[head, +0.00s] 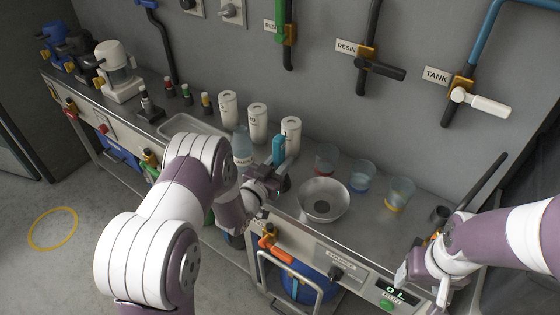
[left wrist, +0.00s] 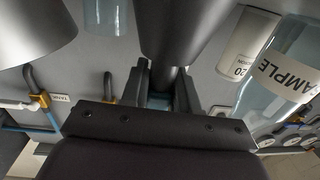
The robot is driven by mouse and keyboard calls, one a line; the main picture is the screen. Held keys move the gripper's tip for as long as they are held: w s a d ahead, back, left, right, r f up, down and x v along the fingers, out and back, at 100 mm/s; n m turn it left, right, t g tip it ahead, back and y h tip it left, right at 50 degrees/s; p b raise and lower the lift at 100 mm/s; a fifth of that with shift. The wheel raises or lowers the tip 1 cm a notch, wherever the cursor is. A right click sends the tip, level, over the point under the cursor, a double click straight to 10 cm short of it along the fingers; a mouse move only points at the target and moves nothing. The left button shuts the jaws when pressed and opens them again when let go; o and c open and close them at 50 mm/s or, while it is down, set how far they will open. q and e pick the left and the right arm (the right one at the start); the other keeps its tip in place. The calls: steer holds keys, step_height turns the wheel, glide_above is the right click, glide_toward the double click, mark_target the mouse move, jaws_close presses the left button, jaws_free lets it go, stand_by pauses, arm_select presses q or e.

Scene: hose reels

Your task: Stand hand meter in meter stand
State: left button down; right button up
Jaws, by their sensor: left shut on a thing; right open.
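My left gripper (head: 272,182) is shut on a teal upright thing (head: 279,150), which appears to be the hand meter. It is held over the bench beside the metal bowl. In the left wrist view, my left gripper (left wrist: 163,82) closes on a thing with a teal part (left wrist: 158,101); a dark grey shape hides most of it. My right gripper (head: 408,268) is open and empty at the bench's front right. A small dark cup (head: 440,213) stands at the bench's right end; I cannot tell whether it is the meter stand.
A metal bowl (head: 324,201) and several clear cups, one with a yellow base (head: 399,193), stand right of the left gripper. White canisters (head: 258,123) and a sample bottle (head: 242,147) stand behind and left. Wall valves (head: 380,68) hang above.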

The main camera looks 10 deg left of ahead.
arm_select(q)
steer(key=shift+f, duration=0.3)
steer(key=shift+r, duration=0.1)
steer(key=c, duration=0.8)
jaws_free()
steer(key=v, duration=1.2)
steer(key=shift+s+a, duration=0.1)
steer(key=shift+s, duration=0.25)
